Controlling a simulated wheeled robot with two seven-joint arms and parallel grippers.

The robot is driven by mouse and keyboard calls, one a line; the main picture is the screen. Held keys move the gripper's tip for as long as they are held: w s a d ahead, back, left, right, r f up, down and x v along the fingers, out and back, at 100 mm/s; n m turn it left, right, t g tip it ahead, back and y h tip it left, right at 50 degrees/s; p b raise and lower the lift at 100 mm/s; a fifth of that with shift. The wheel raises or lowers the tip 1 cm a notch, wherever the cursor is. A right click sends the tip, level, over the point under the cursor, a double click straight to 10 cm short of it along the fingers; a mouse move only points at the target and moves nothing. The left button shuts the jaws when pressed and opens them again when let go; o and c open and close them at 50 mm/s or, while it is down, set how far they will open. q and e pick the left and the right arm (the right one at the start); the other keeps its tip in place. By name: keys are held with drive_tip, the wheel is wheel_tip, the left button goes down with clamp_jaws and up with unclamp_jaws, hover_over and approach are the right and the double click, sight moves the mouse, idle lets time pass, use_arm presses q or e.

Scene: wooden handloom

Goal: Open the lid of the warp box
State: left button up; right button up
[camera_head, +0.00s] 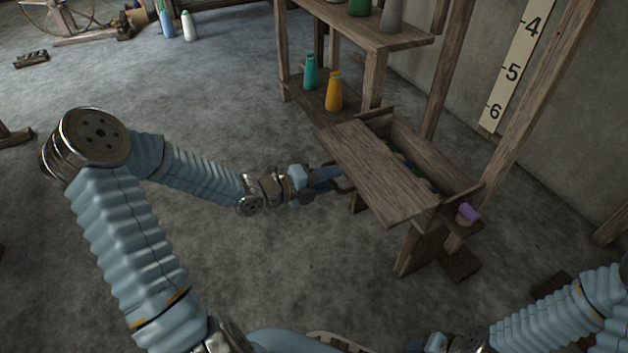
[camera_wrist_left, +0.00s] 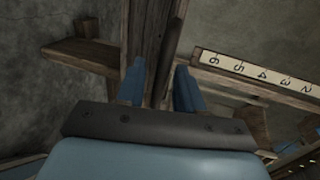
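The warp box (camera_head: 432,152) is a wooden trough on legs at the right of the head view. Its flat plank lid (camera_head: 372,172) lies tilted toward the left side, leaving a long gap that shows small dark items inside. My left gripper (camera_head: 340,179) is at the lid's left long edge, low beside it; whether it touches is unclear. In the left wrist view its two blue fingers (camera_wrist_left: 160,86) stand apart, with a wooden piece showing between and beyond them.
A purple spool (camera_head: 468,212) sits at the box's near end. A numbered scale (camera_head: 513,65) leans by the wall.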

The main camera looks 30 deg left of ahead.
use_arm(q)
drive_tip(key=p+v, duration=0.2)
drive_tip(key=v, duration=1.1)
drive_tip(key=shift+s+p, duration=0.15)
drive_tip(key=shift+p, duration=0.25)
drive_tip(key=w+d+f+n+g+y+p, duration=0.3)
drive_tip(key=d+f+n+p, duration=0.3)
drive_tip(key=d+n, duration=0.65)
drive_tip(key=s+d+f+n+g+y+p, duration=0.1)
drive_tip(key=s+d+f+n+g+p, duration=0.1)
drive_tip(key=s+n, duration=0.5)
drive_tip(key=s+d+f+n+g+y+p, duration=0.1)
drive_tip(key=s+d+f+n+g+p, duration=0.1)
drive_tip(key=s+d+f+n+g, duration=0.2)
drive_tip(key=s+f+n+g, duration=0.2)
drive_tip(key=s+f+n, duration=0.1)
drive_tip(key=n, duration=0.1)
drive_tip(key=shift+d+y, duration=0.3)
